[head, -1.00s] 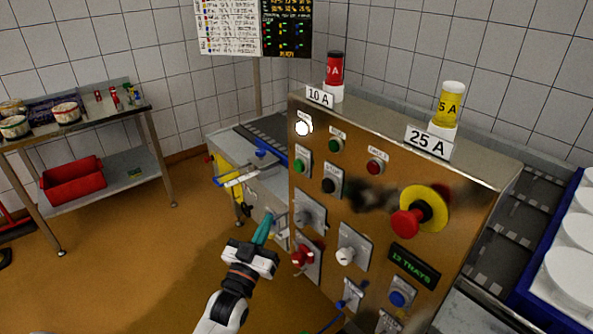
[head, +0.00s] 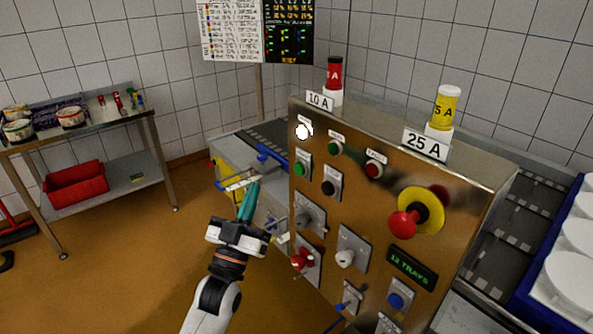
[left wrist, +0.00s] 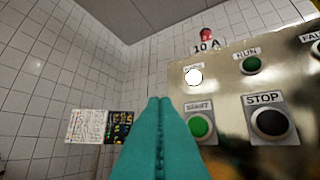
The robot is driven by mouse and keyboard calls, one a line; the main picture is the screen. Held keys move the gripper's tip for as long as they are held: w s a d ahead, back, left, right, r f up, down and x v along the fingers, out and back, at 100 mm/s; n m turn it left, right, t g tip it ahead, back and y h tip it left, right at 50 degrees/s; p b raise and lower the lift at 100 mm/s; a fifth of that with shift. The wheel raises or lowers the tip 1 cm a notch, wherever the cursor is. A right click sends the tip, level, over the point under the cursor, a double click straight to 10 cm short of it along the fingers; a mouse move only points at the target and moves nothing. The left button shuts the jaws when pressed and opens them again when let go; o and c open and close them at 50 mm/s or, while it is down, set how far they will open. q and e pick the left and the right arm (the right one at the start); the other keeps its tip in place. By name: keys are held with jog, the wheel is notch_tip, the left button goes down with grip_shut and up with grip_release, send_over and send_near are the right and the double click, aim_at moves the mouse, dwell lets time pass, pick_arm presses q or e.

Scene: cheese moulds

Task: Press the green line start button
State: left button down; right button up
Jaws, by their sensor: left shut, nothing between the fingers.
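The green start button (head: 299,169) sits on the left side of the brass control panel (head: 365,205), below a lit white lamp (head: 303,131). In the left wrist view, the start button (left wrist: 201,126) is under a START label, just right of my fingertips. The black stop button (head: 328,187) is to its right. My left gripper (head: 247,201) is shut and empty, its teal fingers pointing up toward the panel from the left, apart from the button. In the left wrist view the closed fingers (left wrist: 159,135) fill the lower middle. My right gripper is not in view.
A red mushroom button on a yellow ring (head: 415,213) juts from the panel. Red (head: 334,75) and yellow (head: 446,108) fuses stand on top. A conveyor (head: 265,135) lies behind the panel. A steel table (head: 80,137) stands at left. Open floor lies between.

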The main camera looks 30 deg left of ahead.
pick_arm(q)
jog(key=b, duration=0.1)
send_near(299, 169)
jog(key=w+a+r, duration=0.2)
jog(key=w+r, duration=0.2)
jog(key=shift+a, duration=0.3)
jog(key=shift+w+r, duration=0.1)
jog(key=shift+w, duration=0.05)
dwell(1.5)
jog(key=shift+w+d, duration=0.15)
jog(key=shift+w, duration=0.1)
